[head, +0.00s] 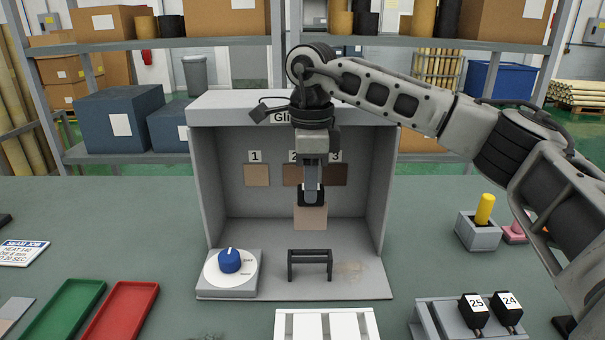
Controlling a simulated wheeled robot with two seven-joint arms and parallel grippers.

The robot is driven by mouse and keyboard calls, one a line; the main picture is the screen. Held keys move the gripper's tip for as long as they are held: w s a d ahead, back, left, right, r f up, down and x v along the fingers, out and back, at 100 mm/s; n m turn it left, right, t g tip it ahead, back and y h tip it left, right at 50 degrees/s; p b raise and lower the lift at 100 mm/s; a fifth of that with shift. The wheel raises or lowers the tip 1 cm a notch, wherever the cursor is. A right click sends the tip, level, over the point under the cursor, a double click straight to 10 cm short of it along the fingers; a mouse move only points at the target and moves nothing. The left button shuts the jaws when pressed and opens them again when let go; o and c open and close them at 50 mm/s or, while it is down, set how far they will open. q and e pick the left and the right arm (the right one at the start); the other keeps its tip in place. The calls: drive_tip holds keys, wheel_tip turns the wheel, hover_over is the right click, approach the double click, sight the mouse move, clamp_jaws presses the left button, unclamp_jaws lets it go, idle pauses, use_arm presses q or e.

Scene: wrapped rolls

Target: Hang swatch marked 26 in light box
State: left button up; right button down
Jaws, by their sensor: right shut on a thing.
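My right gripper (311,195) points down in front of the grey light box (202,180). It is shut on the black top of a tan swatch (311,217), which hangs upright above the box floor. I cannot read a number on this swatch. A small black rack (310,264) stands on the box floor below and apart from it. On the back wall are reference patches marked 1 (257,175), 2 and 3, the last two partly hidden by my gripper. My left gripper is not in view.
A blue-knobbed dial (229,262) sits at the box's front left. Swatches marked 25 (476,310) and 24 (507,308) stand in a grey holder at lower right. A white slatted rack (325,325) lies in front. Green (70,310) and red (121,308) trays lie left.

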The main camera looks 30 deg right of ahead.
sight(310, 208)
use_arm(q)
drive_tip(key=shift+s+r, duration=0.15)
use_arm(e)
drive_tip(key=shift+s+r, duration=0.1)
drive_tip(key=shift+s, duration=0.1)
drive_tip(key=shift+w+f+b, duration=0.1)
drive_tip(key=shift+f+b, duration=0.8)
drive_tip(key=shift+f, duration=0.9)
drive_tip(key=shift+f+b, duration=0.4)
drive_tip(key=shift+f, duration=0.35)
use_arm(q)
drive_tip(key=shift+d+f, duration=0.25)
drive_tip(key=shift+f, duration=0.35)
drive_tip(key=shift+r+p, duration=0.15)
drive_tip(key=shift+p, duration=0.15)
use_arm(e)
drive_tip(key=shift+f, duration=0.15)
